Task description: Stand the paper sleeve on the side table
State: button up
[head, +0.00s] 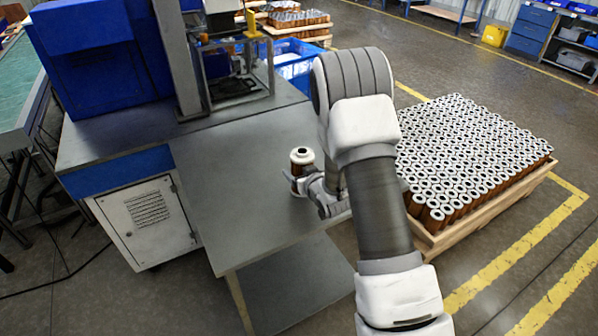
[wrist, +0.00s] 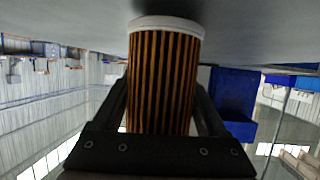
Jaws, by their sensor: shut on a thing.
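The paper sleeve, a brown pleated cartridge with white end caps (head: 301,157), is upright at the grey side table (head: 245,165), near its middle right. My gripper (head: 300,183) reaches in from the right, low over the tabletop, and is shut around the sleeve's sides. In the wrist view the sleeve (wrist: 163,80) sits between both fingers. That view is upside down, with the tabletop (wrist: 60,22) along the top. The sleeve's lower white cap is at the tabletop with a dark shadow beside it; I cannot tell whether it touches.
A wooden pallet (head: 480,222) packed with similar cartridges stands right of the table. A blue machine (head: 100,50) with a metal frame stands at the back left. A blue crate (head: 293,62) is behind the table. The tabletop around the sleeve is clear.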

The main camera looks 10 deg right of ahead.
jog(key=shift+f+b, duration=0.55)
jog(key=o, duration=1.4)
jog(key=p+v, duration=0.5)
jog(key=v, duration=1.2)
jog(key=shift+s+r+p, duration=0.15)
jog(key=shift+p, duration=0.2)
